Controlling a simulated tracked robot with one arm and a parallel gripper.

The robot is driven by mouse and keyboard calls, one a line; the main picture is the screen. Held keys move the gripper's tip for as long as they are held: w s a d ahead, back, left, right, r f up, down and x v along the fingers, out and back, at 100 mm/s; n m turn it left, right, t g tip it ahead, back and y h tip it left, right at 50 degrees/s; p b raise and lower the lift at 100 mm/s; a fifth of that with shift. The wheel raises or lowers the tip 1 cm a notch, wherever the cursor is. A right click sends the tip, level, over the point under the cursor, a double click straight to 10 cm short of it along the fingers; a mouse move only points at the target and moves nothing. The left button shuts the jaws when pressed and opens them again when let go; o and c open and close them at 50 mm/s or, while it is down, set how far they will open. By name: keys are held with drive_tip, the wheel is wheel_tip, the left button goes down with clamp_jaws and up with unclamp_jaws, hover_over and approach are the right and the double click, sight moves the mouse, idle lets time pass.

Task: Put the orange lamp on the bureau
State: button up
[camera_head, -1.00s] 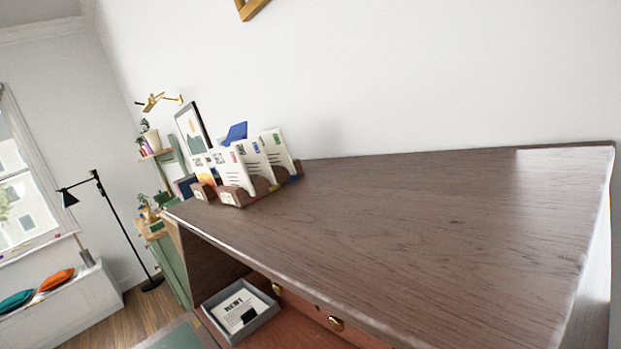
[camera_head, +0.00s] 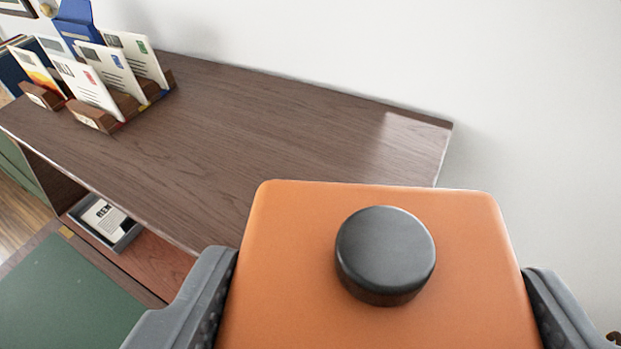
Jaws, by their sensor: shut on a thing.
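The orange lamp (camera_head: 290,265) fills the lower middle of the view, with a round dark grey cap (camera_head: 385,250) on its face. My gripper (camera_head: 380,300) is shut on it, one grey finger at its left side and one at its right. The bureau (camera_head: 270,125) has a dark brown wooden top that runs from the left to the right middle. The lamp is in front of the right part of this top and hides some of it. I cannot tell how high the lamp is above it. The lamp's lower part is out of view.
A wooden letter rack (camera_head: 95,118) with several letters stands at the top's left end. The middle and right of the top are clear. A grey tray (camera_head: 105,222) with a paper sits in the bureau below, beside a green panel (camera_head: 65,295). A white wall is behind.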

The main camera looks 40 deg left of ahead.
sight(252, 231)
drive_tip(key=w+a+f+p, duration=0.3)
drive_tip(key=w+a+f, duration=0.1)
drive_tip(key=w+a, duration=0.6)
drive_tip(key=shift+w+a+f, duration=0.2)
drive_tip(key=shift+a+f, duration=0.2)
drive_tip(key=shift+a, duration=0.6)
drive_tip(key=shift+f, duration=0.1)
drive_tip(key=o, duration=1.5)
drive_tip(key=shift+o, duration=0.2)
drive_tip(key=shift+b+v, duration=0.85)
drive_tip(key=shift+v, duration=5.25)
drive_tip(key=shift+w+d, duration=0.1)
